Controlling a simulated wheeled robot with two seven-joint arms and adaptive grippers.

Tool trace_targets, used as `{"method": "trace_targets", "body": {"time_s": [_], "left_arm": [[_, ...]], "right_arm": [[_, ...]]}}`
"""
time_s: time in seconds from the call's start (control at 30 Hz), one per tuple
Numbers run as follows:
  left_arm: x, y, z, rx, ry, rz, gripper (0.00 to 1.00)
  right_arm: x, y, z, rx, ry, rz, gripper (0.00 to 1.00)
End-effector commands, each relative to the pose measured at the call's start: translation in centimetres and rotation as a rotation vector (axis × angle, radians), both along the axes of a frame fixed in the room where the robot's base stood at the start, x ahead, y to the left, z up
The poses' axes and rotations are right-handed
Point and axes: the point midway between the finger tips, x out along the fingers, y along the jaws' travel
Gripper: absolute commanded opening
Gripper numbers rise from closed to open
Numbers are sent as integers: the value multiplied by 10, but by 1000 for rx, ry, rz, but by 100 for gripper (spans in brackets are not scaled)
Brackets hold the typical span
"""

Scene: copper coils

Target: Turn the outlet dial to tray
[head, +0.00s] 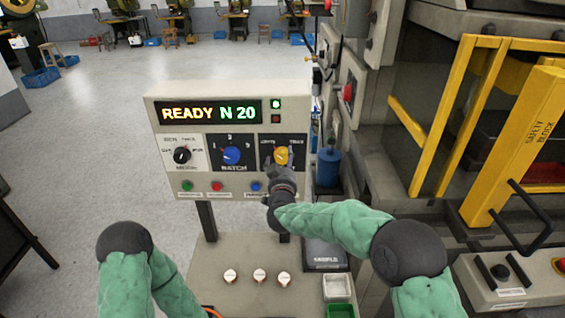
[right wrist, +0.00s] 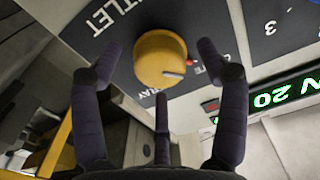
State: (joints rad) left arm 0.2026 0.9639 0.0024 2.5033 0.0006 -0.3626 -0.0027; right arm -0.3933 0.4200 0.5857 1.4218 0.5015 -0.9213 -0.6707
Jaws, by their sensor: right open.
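The yellow outlet dial (head: 283,155) is at the right end of the control panel, under two small labels, the right one reading TRAY. In the right wrist view the dial (right wrist: 160,60) has a white mark at its lower right, lying between the TRAY label and the other label; I cannot tell its exact setting. My right gripper (head: 283,170) is just in front of the dial. It is open in the right wrist view (right wrist: 160,65), with fingers on either side of the dial and a third below; contact is unclear. My left gripper is not in view, only its arm.
The panel (head: 235,188) has a blue batch dial (head: 232,155), a black mode dial (head: 182,155) and a display (head: 210,112) reading READY N 20. A machine with a yellow safety block (head: 515,145) stands close on the right. White knobs (head: 259,275) are below.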

Motion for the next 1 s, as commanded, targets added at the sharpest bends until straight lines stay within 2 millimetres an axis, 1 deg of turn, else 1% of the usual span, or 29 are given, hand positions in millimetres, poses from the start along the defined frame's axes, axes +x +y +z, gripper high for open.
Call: {"method": "trace_targets", "body": {"time_s": [0.27, 0.3, 0.37, 0.4, 0.47, 0.77, 1.0], "left_arm": [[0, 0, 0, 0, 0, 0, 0], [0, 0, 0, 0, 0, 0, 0], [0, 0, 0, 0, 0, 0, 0], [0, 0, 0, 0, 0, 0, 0], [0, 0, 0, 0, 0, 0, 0], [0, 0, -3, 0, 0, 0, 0], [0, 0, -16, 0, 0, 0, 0]], "right_arm": [[1, 0, 0, 0, 0, 0, 75], [1, 0, 0, 0, 0, 0, 63], [1, 0, 0, 0, 0, 0, 46], [1, 0, 0, 0, 0, 0, 35], [1, 0, 0, 0, 0, 0, 18], [1, 0, -1, 18, 0, 0, 18], [1, 0, -3, 120, 1, -1, 18]]}}
